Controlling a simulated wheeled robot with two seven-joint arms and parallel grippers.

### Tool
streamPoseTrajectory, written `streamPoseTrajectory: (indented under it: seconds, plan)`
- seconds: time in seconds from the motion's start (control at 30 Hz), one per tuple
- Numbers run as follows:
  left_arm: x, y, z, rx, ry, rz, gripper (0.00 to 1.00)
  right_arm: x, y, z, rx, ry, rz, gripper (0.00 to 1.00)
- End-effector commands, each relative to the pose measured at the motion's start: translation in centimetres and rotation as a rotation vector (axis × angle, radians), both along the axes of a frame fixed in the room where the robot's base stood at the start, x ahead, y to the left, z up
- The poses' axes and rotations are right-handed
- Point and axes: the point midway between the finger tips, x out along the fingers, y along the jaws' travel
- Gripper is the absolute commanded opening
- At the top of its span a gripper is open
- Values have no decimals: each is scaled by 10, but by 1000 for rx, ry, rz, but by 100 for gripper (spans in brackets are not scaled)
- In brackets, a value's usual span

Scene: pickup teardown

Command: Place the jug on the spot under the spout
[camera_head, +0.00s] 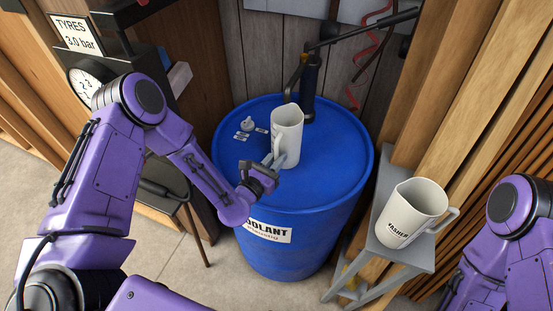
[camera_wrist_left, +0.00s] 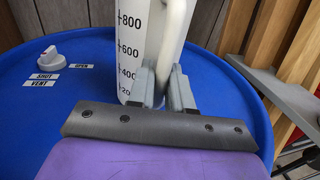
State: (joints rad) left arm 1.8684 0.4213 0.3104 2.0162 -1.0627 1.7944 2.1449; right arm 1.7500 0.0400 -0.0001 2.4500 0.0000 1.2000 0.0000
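A pale jug (camera_head: 287,138) with a side handle is at the top of the blue drum (camera_head: 335,160), looking upright. In the left wrist view the jug (camera_wrist_left: 140,50) shows a black scale up to 800. My left gripper (camera_head: 272,168) is at the handle's lower part. In the wrist view its two fingers (camera_wrist_left: 163,92) lie on either side of the handle and appear closed on it. The spout (camera_head: 290,88) of the black hand pump (camera_head: 310,85) hangs just behind the jug's rim. The spot under it is hidden by the jug. My right gripper is out of view.
A second pale jug (camera_head: 411,213), lettered "WASHER", stands on a grey shelf (camera_head: 385,245) at right. A tyre-gauge stand (camera_head: 90,75) is at left. The drum's right top is clear.

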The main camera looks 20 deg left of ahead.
Motion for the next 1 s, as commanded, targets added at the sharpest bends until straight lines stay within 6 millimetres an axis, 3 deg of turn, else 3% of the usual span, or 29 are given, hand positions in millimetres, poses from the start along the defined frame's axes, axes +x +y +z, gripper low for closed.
streamPoseTrajectory:
  seconds: [0.03, 0.07, 0.43, 0.8, 1.0]
  plan:
    - [0, 0, 0, 0, 1, 1, 35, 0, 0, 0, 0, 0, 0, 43]
    - [0, 1, 0, 0, 1, 1, 44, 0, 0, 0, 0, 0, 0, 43]
    - [-4, 3, 2, 0, 2, 3, 44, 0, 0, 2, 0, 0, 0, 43]
    - [-89, 24, -2, -3, 3, 6, 44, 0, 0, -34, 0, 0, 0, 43]
    - [-115, 30, 1, 0, 1, 4, 44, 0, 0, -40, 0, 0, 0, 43]
